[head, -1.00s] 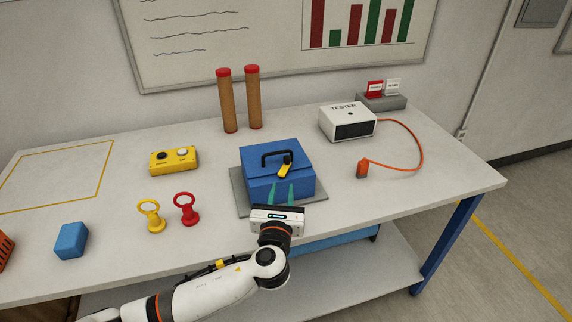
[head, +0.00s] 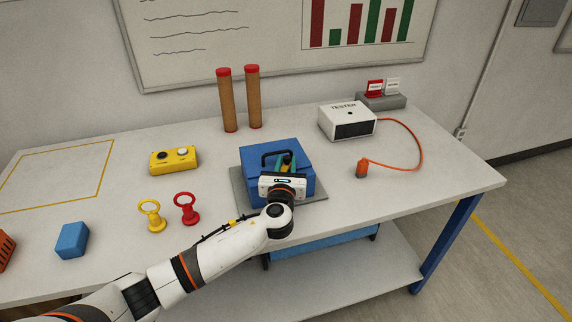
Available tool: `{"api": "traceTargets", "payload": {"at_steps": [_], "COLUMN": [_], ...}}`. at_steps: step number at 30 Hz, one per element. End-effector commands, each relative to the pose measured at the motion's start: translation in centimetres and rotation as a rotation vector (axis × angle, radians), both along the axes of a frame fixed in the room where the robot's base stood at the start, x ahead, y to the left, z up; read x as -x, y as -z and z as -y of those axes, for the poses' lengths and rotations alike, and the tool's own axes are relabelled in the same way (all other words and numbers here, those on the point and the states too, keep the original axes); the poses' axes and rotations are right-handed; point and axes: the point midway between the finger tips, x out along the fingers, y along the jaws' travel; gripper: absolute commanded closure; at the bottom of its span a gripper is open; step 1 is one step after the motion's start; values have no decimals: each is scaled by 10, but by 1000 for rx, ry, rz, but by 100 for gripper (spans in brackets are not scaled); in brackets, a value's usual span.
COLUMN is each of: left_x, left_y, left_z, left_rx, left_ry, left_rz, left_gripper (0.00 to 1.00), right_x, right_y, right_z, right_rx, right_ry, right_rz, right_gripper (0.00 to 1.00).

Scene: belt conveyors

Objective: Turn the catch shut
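A blue box (head: 258,157) with a dark handle (head: 275,155) on its lid stands on a grey mat (head: 237,194) in the middle of the table. A yellow catch is on the box's front; now my gripper hides most of it, and only a bit of yellow shows by the fingers. My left gripper (head: 287,162) is up at the front of the box, its fingers reaching to the catch. The fingers look apart on either side of the catch, but whether they touch it is not clear. My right gripper is not in view.
A yellow button box (head: 174,160), yellow ring (head: 150,216), red ring (head: 187,209) and blue block (head: 72,241) stand left of the box. Two brown posts (head: 228,100) stand behind. A white tester (head: 347,121) with an orange cable plug (head: 361,169) is right.

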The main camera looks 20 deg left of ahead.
Motion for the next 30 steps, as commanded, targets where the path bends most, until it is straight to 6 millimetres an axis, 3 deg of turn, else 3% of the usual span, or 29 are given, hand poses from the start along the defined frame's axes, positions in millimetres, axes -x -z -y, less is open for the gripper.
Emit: {"api": "traceTargets", "payload": {"at_steps": [1, 4, 10, 21, 30], "left_x": [0, 0, -1, -2, -2], "left_y": [0, 0, -1, 0, 0], "left_z": [0, 0, 1, -3, -5], "left_rx": [0, 0, 2, 2, -1], "left_ry": [0, 0, -44, -375, -400], "left_rz": [0, 0, -1, -2, 0], "left_gripper": [83, 99, 100, 100, 100], "right_x": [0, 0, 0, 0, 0], "right_y": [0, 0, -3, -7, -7], "right_z": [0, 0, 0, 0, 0], "right_rx": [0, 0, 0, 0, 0], "right_ry": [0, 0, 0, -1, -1], "right_rz": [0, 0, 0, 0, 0], "right_gripper": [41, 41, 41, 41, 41]}}
